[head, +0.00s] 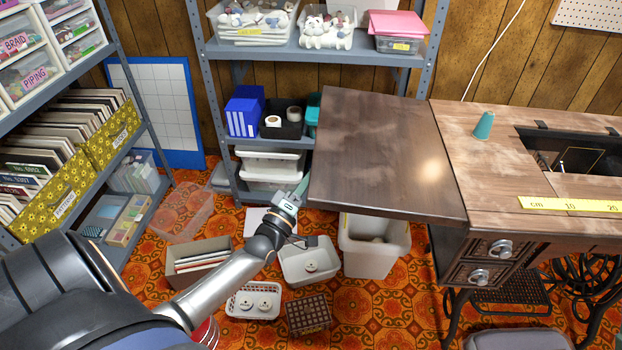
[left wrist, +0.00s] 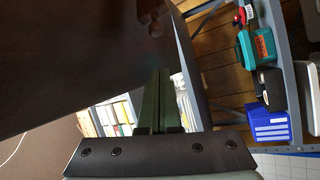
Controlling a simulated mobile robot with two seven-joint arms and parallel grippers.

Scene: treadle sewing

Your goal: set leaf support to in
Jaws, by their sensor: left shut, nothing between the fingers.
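The dark wooden leaf (head: 385,155) extends left from the sewing table (head: 490,150), roughly level with its top. The leaf support is not visible in the head view, where the leaf hides what lies beneath it. My left gripper (head: 302,186) is at the leaf's left edge, with its green fingers pointing up beside it. In the left wrist view the fingers of this gripper (left wrist: 158,75) are together and empty, close to the dark leaf (left wrist: 70,60). I cannot tell whether they touch it. My right gripper is not in view.
A grey shelf unit (head: 205,75) stands behind the leaf. A teal cone (head: 484,125) and a yellow ruler (head: 567,205) sit on the table.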

